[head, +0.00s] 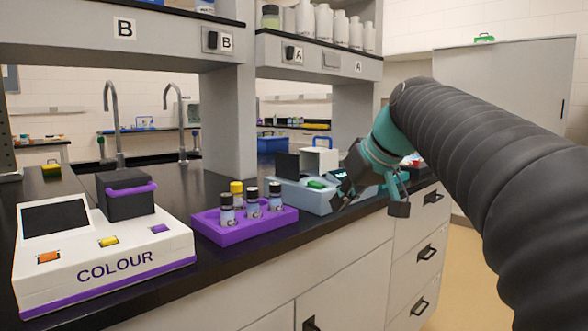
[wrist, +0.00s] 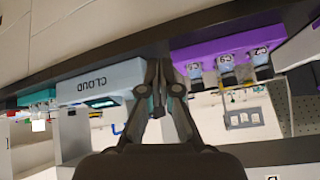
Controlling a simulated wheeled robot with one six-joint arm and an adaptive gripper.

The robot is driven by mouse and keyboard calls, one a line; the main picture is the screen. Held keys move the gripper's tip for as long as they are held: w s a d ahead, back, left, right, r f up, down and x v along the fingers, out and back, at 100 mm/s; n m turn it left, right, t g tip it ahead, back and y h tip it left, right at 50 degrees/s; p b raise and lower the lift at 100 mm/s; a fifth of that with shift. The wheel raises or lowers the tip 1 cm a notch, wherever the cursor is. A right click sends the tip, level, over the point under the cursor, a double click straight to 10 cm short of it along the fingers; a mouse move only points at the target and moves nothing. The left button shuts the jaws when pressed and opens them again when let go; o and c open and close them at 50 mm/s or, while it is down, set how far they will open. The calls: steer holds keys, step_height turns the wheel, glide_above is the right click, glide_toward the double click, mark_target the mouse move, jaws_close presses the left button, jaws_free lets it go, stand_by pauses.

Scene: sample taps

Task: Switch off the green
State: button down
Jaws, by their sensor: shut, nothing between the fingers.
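The pale blue-grey device (head: 300,197) stands on the black bench, with a small green key (head: 316,184) on its top. A small lit greenish display shows beside the key. In the wrist view, which looks turned over, this device (wrist: 120,75) reads CLOUD, its display (wrist: 103,102) is lit, and the green key cannot be made out. My gripper (head: 342,200) is shut and empty, at the device's right front in the head view. In the wrist view its fingertips (wrist: 162,66) are together beside the device; I cannot tell whether they touch it.
A purple rack (head: 245,228) with several vials stands left of the device. Further left is the white COLOUR device (head: 105,262) with orange, yellow and purple keys. A shelf (head: 320,60) with white bottles hangs above. Open floor lies in front of the drawers.

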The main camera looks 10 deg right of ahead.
steer(key=w+d+r+n+t+y+p, duration=0.1)
steer(key=w+d+r+n, duration=0.3)
steer(key=w+r, duration=0.5)
step_height(320, 180, up, 3)
steer(key=shift+w+d+f+y, duration=0.2)
steer(key=shift+w+d+y, duration=0.15)
steer(key=shift+y, duration=0.45)
steer(key=shift+w+a+f, duration=0.1)
steer(key=shift+w+a, duration=0.05)
glide_above(320, 184)
steer(key=f, duration=0.5)
steer(key=shift+s+d+f, duration=0.2)
steer(key=shift+s+f, duration=0.15)
steer(key=shift+s, duration=0.05)
steer(key=f, duration=0.3)
steer(key=shift+w+a+f+b, duration=0.1)
steer(key=shift+w+a+b, duration=0.1)
steer(key=shift+w+b, duration=0.15)
steer(key=shift+f, duration=0.55)
